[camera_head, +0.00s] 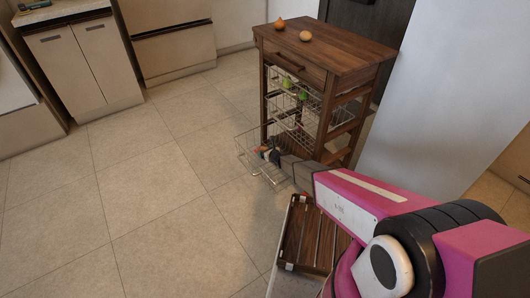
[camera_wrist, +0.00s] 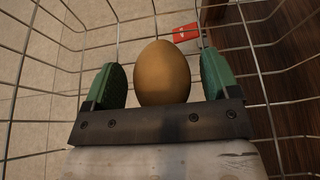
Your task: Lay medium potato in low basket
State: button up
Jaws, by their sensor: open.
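The potato (camera_wrist: 162,72) is a smooth brown, egg-shaped thing in the wrist view. It lies between the two green fingers of my gripper (camera_wrist: 163,80), with a narrow gap on each side, so the gripper is open around it. The wire walls of the low basket (camera_wrist: 58,72) surround both. In the head view the low basket (camera_head: 249,164) is pulled out from the wooden trolley, and my gripper (camera_head: 268,153) reaches into it from the right. The potato cannot be made out there. I cannot tell whether the potato rests on the basket floor.
A small red item (camera_wrist: 186,33) lies beyond the potato. The wooden trolley (camera_head: 335,50) has two round vegetables on top and green items (camera_head: 287,82) in an upper basket. A slatted wooden crate (camera_head: 312,238) stands below my arm. The floor at left is clear.

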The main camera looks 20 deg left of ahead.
jog(key=v, duration=0.7)
